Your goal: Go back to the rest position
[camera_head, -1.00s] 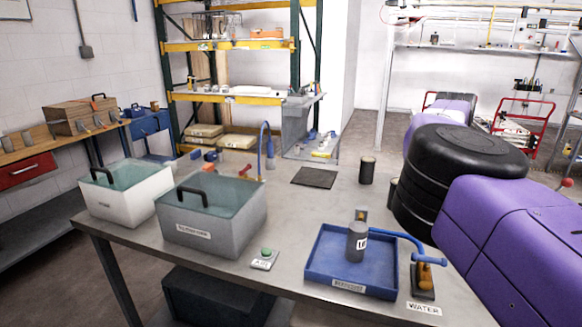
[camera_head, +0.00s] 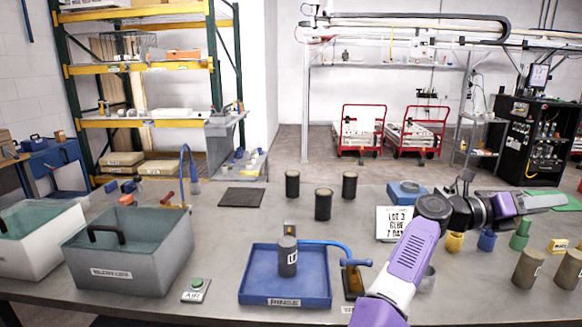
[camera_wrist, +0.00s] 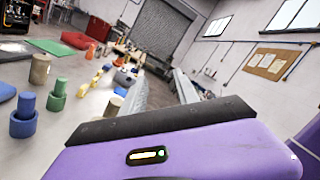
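My purple arm rises from the bottom of the head view and bends right at a dark joint. My gripper (camera_head: 532,203) is at its far right end, above the right part of the table, small and seen side-on. I cannot make out its fingers or whether they are open. Nothing shows clearly held in it. A grey labelled cylinder (camera_head: 287,257) stands upright in the blue rinse tray (camera_head: 257,288), apart from my arm.
Two water bins, a grey one (camera_head: 130,275) and a white one (camera_head: 36,268), stand at left. Dark cylinders (camera_head: 323,205) stand mid-table behind the tray. A sign (camera_head: 394,224), brown cylinders (camera_head: 527,268) and blue and green pieces (camera_head: 487,240) surround the arm at right.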

